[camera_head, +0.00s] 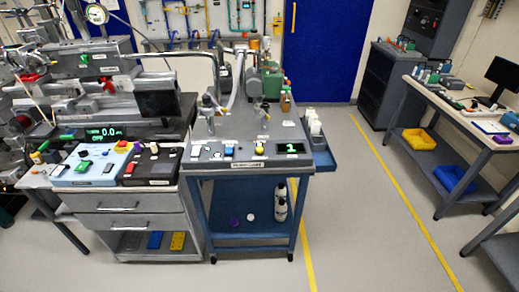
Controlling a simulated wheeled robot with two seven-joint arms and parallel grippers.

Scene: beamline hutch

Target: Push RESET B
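Several control panels with buttons stand in front of me; their labels are too small to read, so I cannot tell which button is RESET B. A light blue control box (92,165) on the left bench carries green, white and red controls. A black control box (150,166) beside it has a red button (130,168). A yellow-and-red knob (123,146) sits near the seam between them. The blue cart's sloped front panel has a blue button (228,151), a yellow button (259,149) and a green-digit display (291,147). Neither of my grippers shows.
The blue cart (252,223) stands right of the grey drawer bench (130,222). Its side shelf holds white bottles (315,126). A worktable (470,118) with yellow and blue bins beneath is at the right. The floor between, with yellow lines, is clear.

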